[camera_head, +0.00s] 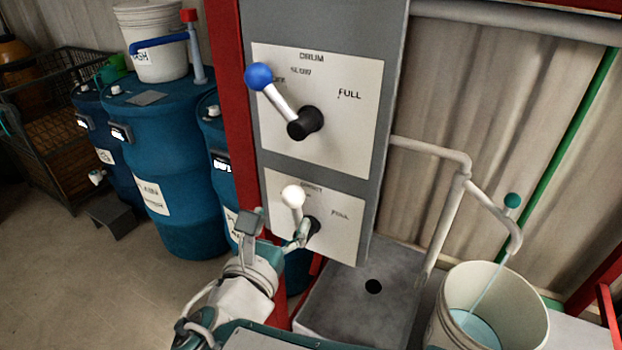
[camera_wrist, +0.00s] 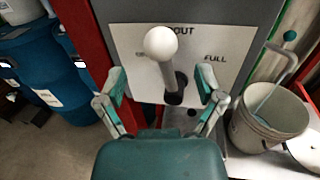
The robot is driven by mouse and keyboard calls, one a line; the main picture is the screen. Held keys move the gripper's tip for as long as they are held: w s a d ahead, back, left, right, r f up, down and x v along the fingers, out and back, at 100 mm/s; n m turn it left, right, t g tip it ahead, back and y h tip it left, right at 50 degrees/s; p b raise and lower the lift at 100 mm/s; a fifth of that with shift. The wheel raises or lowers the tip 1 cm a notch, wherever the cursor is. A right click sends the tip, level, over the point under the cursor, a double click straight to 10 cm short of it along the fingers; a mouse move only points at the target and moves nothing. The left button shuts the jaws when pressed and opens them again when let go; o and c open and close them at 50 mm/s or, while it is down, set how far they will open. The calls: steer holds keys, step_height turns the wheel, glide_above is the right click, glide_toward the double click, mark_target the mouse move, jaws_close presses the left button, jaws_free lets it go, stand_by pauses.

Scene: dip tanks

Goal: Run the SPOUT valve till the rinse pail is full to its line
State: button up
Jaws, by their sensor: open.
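The SPOUT valve lever with a white ball knob (camera_head: 293,196) is on the lower panel plate (camera_head: 345,217). It leans up and slightly left, and its knob (camera_wrist: 160,43) hides part of the scale; FULL reads to its right. My gripper (camera_head: 277,228) is open at the lever. In the wrist view its fingers (camera_wrist: 163,84) stand apart on either side of the lever's stem, not closed on it. The rinse pail (camera_head: 452,322) stands at the right under the spout (camera_head: 515,242). A thin stream runs into pale blue water (camera_head: 478,330) inside. I cannot make out the fill line.
The DRUM lever with a blue knob (camera_head: 259,76) sits above, pointing up-left. A grey sink (camera_head: 340,315) with a dark drain is below the panel. Blue drums (camera_head: 170,150) and a white bucket (camera_head: 150,45) stand left. A red post (camera_head: 226,80) borders the panel.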

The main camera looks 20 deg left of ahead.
mark_target(288, 205)
steer(key=w, duration=0.5)
steer(key=shift+w+a, duration=0.2)
steer(key=shift+w, duration=0.15)
jaws_close()
